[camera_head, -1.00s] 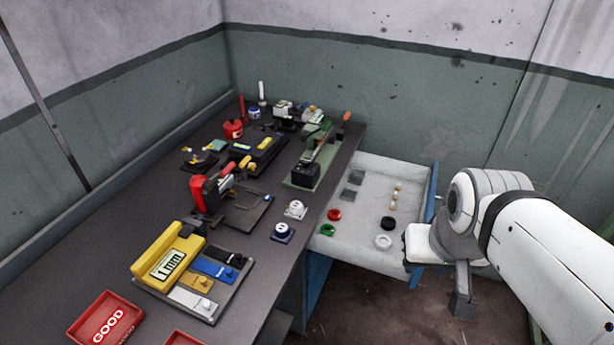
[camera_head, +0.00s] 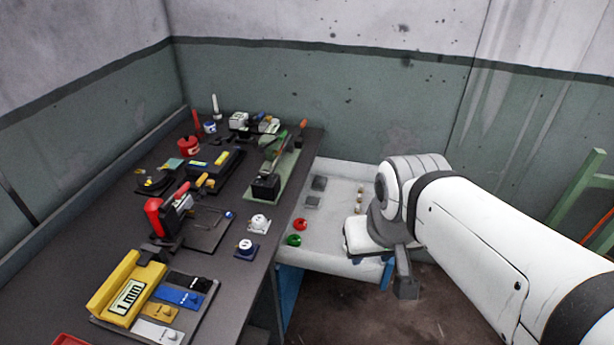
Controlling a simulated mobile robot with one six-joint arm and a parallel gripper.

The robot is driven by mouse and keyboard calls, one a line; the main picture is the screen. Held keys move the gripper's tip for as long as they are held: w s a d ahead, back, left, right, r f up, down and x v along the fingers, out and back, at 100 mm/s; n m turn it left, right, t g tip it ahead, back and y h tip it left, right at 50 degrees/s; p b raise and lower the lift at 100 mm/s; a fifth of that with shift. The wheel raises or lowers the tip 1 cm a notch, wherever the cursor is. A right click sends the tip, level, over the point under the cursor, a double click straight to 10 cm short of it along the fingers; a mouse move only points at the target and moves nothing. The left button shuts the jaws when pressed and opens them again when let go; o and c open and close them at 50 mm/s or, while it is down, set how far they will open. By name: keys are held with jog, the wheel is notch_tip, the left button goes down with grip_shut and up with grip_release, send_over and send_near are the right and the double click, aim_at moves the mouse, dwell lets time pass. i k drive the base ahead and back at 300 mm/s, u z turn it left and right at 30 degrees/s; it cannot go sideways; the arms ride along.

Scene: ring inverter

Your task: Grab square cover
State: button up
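Two flat dark grey square pieces lie in the white tray beside the table; one is the far square piece (camera_head: 319,183), the other the near square piece (camera_head: 312,202). I cannot tell which of them is the square cover.
The white tray (camera_head: 337,244) also holds a red ring (camera_head: 299,224), a green ring (camera_head: 294,240) and several small pieces (camera_head: 359,198). The dark table (camera_head: 110,235) on the left carries tools, a yellow gauge block (camera_head: 128,293) and small fixtures.

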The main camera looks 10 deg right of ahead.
aim_at(313, 202)
jog(key=i, duration=0.85)
jog(key=u, duration=0.05)
